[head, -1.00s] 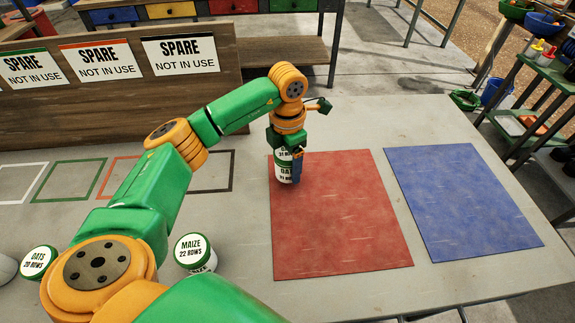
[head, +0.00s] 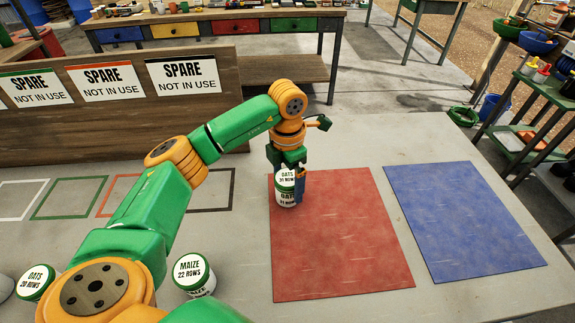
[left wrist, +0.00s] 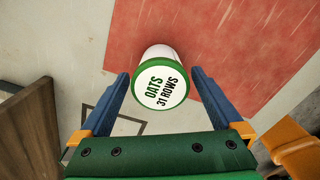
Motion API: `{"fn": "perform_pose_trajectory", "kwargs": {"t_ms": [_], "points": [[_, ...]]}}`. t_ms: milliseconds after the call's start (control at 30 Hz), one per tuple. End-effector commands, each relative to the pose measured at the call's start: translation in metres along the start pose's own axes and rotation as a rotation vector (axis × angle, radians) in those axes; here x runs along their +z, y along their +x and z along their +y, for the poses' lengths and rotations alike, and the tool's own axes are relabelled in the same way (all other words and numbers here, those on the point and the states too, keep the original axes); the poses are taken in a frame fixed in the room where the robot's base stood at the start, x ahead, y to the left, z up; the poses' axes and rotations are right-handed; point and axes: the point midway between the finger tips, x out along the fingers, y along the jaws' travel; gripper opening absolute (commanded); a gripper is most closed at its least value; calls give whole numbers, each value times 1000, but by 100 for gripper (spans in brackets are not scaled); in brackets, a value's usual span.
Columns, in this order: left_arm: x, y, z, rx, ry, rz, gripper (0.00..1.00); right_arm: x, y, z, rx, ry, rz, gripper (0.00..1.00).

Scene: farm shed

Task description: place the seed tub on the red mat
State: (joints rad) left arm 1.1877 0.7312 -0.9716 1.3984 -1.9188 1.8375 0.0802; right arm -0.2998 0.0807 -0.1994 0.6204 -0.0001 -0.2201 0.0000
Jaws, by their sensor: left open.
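The seed tub (head: 286,198) is white with a green-rimmed lid marked "OATS 31 ROWS". In the head view it stands at the far left corner of the red mat (head: 345,240), seemingly on the mat's surface. My left gripper (head: 291,194) is open, its blue fingers around the tub. In the left wrist view the tub (left wrist: 161,88) lies between the spread fingertips of the gripper (left wrist: 160,78), with gaps on both sides. The red mat (left wrist: 225,35) shows behind it. The tub's base is partly hidden by its lid there. My right gripper is not in view.
A blue mat (head: 465,220) lies right of the red one. A "MAIZE 22 ROWS" tub (head: 194,275) and an "OATS 20 ROWS" tub (head: 37,282) stand at the near left. Coloured outlines mark the table before a wooden board (head: 110,115). Most of the red mat is clear.

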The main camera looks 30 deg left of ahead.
Motion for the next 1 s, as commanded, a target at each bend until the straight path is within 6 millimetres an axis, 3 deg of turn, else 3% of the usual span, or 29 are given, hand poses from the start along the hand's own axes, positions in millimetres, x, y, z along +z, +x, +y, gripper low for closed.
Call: {"fn": "perform_pose_trajectory", "kwargs": {"t_ms": [167,400,1000], "points": [[1,-42,0,2,1,-5,100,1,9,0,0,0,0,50],[0,-89,0,1,0,-2,100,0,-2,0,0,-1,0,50],[0,-93,0,0,0,0,100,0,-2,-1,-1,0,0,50]]}}
